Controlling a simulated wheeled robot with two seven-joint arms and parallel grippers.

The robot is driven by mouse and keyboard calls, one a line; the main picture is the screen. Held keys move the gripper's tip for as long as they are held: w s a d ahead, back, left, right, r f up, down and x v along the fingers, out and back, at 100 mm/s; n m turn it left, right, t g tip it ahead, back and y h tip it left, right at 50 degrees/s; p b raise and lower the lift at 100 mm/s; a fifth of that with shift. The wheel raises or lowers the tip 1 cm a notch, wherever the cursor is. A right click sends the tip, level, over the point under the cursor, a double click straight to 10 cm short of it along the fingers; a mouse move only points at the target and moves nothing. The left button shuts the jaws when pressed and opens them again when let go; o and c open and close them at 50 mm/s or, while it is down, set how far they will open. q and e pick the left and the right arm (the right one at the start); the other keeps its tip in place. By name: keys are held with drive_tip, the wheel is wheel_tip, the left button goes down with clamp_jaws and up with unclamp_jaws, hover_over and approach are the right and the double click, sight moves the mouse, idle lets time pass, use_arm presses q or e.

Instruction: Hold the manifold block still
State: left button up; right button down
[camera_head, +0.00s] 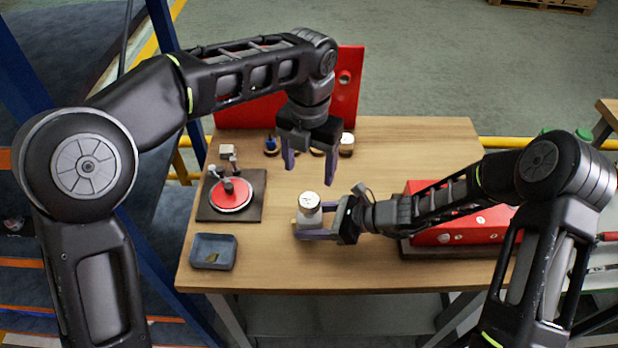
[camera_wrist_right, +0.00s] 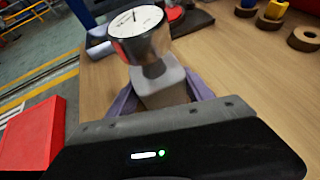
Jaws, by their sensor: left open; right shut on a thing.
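The manifold block (camera_head: 306,219) is a small pale block on the wooden table, with a round white-faced gauge (camera_head: 309,200) on top. In the right wrist view the block (camera_wrist_right: 160,88) sits between the purple fingers, under the metal-cased gauge (camera_wrist_right: 137,32). My right gripper (camera_head: 310,224) is shut on the block from the right. The gauge leans somewhat in the right wrist view, but I cannot tell if it is truly tilted. My left gripper (camera_head: 310,172) is open and empty, fingers pointing down, above and behind the block. The block's underside is hidden.
A turntable-like fixture with a red disc (camera_head: 231,195) stands on a dark plate at left. A grey-blue tray (camera_head: 213,252) lies at front left. Small parts stand before a red panel (camera_head: 348,85) at the back. A red box (camera_head: 460,228) lies under my right arm.

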idle(0.4)
drive_tip(key=shift+c, duration=1.6)
unclamp_jaws()
drive_tip(key=v, duration=1.1)
drive_tip(key=shift+d, duration=0.15)
drive_tip(key=shift+s+d+r, duration=0.15)
drive_tip(key=shift+d+r, duration=0.05)
drive_tip(key=shift+d, duration=0.1)
